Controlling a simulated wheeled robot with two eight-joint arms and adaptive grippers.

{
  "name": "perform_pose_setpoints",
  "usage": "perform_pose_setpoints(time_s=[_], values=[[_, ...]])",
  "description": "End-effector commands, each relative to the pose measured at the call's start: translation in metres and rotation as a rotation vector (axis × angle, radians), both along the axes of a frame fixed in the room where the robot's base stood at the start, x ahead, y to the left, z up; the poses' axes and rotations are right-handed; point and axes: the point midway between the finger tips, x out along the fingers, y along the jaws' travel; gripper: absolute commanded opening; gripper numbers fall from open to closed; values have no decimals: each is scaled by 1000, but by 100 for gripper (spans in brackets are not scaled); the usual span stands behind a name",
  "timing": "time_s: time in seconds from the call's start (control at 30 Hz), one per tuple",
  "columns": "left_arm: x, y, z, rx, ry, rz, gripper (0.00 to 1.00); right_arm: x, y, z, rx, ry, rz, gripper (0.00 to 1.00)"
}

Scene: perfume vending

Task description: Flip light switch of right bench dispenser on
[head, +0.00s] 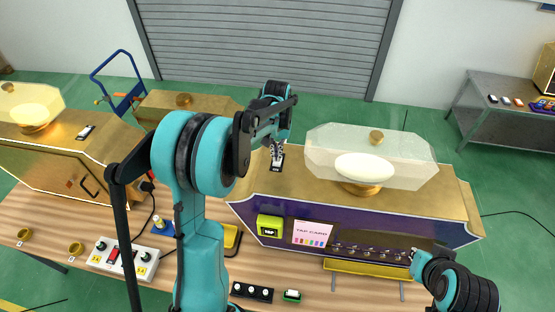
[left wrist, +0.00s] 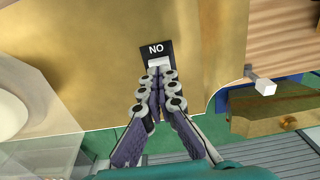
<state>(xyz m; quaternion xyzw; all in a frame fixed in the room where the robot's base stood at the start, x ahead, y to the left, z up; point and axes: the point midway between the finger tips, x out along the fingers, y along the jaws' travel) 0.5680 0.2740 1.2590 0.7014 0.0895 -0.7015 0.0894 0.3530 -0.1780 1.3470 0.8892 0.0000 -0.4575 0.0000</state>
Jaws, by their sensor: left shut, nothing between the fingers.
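The right bench dispenser (head: 455,205) is a gold-topped, purple-fronted box on the wooden bench. Its light switch (head: 277,168) is a small dark plate on the top's left part. In the left wrist view the switch plate (left wrist: 157,50) carries letters that read "NO" in this view, above a white rocker partly hidden by my fingertips. My left gripper (head: 276,150) points down at the switch. In the left wrist view the left gripper (left wrist: 158,72) has its fingertips together at the rocker, with nothing between them. Contact cannot be told for sure.
A clear cover (head: 405,155) with a gold knob stands on the dispenser's right half. A second gold dispenser (head: 60,150) is at the left. A control box (head: 125,258) and gold cups lie on the bench front. A grey table (head: 510,115) stands at the far right.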

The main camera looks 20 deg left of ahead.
Motion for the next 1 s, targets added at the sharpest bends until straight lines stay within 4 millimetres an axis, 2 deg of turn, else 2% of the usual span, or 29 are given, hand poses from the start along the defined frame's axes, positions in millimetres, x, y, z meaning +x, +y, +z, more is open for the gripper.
perform_pose_setpoints(time_s=[1.0], values=[[0,0,-15,0,0,0,0,0,0,-12,0,0,0,0]])
